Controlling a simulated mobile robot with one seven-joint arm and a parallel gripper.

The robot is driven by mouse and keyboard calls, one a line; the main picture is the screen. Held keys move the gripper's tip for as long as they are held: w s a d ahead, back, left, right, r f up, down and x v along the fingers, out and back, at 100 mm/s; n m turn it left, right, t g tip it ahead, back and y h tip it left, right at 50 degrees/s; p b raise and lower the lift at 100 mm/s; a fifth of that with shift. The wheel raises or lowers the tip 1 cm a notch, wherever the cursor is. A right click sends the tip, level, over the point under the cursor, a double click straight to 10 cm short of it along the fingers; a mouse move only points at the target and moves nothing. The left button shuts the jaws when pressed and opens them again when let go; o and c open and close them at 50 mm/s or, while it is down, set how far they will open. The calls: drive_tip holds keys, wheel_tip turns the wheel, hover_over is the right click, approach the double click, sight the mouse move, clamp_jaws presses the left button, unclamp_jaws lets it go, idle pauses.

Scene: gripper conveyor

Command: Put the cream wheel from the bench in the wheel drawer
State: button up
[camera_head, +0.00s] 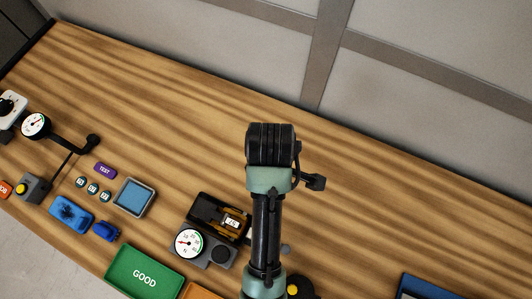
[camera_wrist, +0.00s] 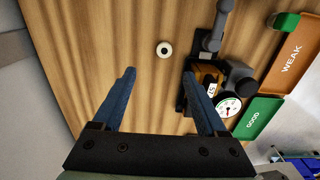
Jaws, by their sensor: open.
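The cream wheel (camera_wrist: 164,49) lies flat on the wooden bench in the wrist view, a small pale ring with a dark centre. My gripper (camera_wrist: 158,75) is open and empty, its two blue fingers wide apart. In the picture the wheel lies just beyond the fingertips, between their lines, with bare wood around it. In the head view my arm stands over the bench and its fingers are not visible; I cannot make out the wheel there. I cannot identify the wheel drawer in either view.
A gauge device (camera_head: 207,237) stands close by, right of the wheel in the wrist view. Green GOOD tray (camera_head: 144,272) and orange WEAK tray (camera_wrist: 289,58) lie beyond it. A blue-rimmed container (camera_head: 428,287) shows at bottom right. The bench's far side is clear.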

drive_tip(key=f, duration=0.7)
drive_tip(key=shift+s+f, duration=0.25)
drive_tip(key=shift+s+a+f+p, duration=0.1)
drive_tip(key=shift+f+p, duration=0.1)
drive_tip(key=shift+f, duration=0.7)
drive_tip(key=shift+w+a+f+p, duration=0.1)
drive_tip(key=shift+f+p, duration=0.05)
drive_tip(key=shift+f, duration=0.8)
drive_tip(key=shift+s+a+f+p, duration=0.1)
drive_tip(key=shift+f+p, duration=0.1)
drive_tip(key=shift+f, duration=0.7)
clamp_jaws()
